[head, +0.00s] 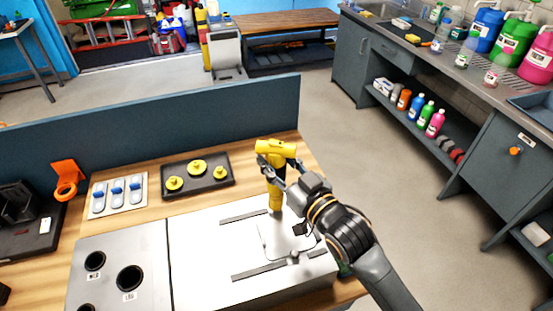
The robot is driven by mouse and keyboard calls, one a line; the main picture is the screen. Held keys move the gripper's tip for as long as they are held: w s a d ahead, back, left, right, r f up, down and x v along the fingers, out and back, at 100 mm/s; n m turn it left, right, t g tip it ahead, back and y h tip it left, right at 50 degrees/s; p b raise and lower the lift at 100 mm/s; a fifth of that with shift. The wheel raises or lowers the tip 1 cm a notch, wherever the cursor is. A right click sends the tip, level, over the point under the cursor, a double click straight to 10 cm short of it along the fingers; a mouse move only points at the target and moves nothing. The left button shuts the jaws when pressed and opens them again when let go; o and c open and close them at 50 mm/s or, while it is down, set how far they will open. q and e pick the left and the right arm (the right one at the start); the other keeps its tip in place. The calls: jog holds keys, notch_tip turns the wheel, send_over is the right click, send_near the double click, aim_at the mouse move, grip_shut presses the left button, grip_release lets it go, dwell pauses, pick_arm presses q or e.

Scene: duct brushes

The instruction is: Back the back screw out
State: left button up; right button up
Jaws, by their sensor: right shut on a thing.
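A yellow power driver (275,190) stands upright over the white-topped metal duct box (200,250). My right gripper (281,170) is shut on the driver, with its fingers on either side of the body. The driver's lower end points down at the back part of a pale access plate (275,236) between two dark rails. The back screw cannot be made out; the driver's tip covers that spot. Whether the tip touches the plate I cannot tell. A small grey knob-like piece (292,257) shows near the plate's front edge. My left gripper is not in view.
A dark tray (211,187) with yellow round pieces and a grey tray (98,207) with blue pieces lie behind the box. An orange holder (67,178) stands left. A blue-grey divider (180,112) runs along the bench's back. A steel panel with holes (140,250) adjoins the box.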

aim_at(277, 142)
jog(key=shift+f+p, duration=0.35)
jog(key=shift+f, duration=0.1)
dwell(0.5)
jog(key=shift+w+r+p, duration=0.15)
jog(key=shift+r+p, duration=0.75)
jog(key=shift+p, duration=0.05)
notch_tip(277, 142, up, 6)
jog(key=p, duration=0.5)
jog(key=shift+f, duration=0.1)
